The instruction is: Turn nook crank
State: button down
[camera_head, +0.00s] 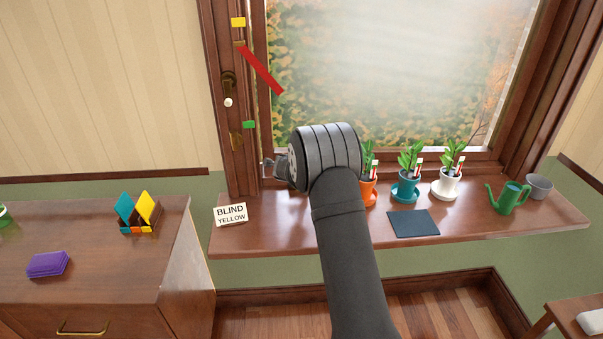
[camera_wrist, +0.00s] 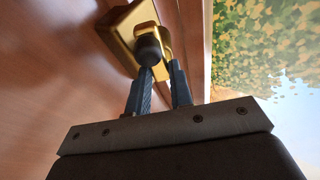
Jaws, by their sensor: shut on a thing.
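A brass crank mount (camera_wrist: 122,32) with a dark round knob (camera_wrist: 149,46) shows in the wrist view, fixed to brown wood. My gripper (camera_wrist: 158,66) is shut on the dark knob, one finger on each side of it. In the head view my gripper (camera_head: 268,164) is at the lower left of the window frame, and the crank there is largely hidden. A red pointer bar (camera_head: 262,68) slants down to the right on the frame, between a yellow marker (camera_head: 238,22) above and a green marker (camera_head: 249,124) below. A card (camera_head: 230,214) reads "BLIND YELLOW".
A brass handle with a white knob (camera_head: 228,102) is on the left window post. Plants in orange (camera_head: 368,190), teal (camera_head: 406,191) and white pots (camera_head: 445,186), a dark mat (camera_head: 413,223) and a green watering can (camera_head: 511,198) stand on the sill (camera_head: 270,236). A cabinet (camera_head: 90,280) is at left.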

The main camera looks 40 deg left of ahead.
jog(key=m, duration=0.1)
jog(key=m+g, duration=0.1)
jog(key=m, duration=0.2)
jog(key=shift+w+r+m, duration=0.25)
jog(key=shift+m, duration=0.15)
dwell(0.4)
jog(key=c, duration=1.3)
grip_release()
jog(key=v, duration=1.7)
jog(key=shift+a+r, duration=0.15)
jog(key=shift+r, duration=0.3)
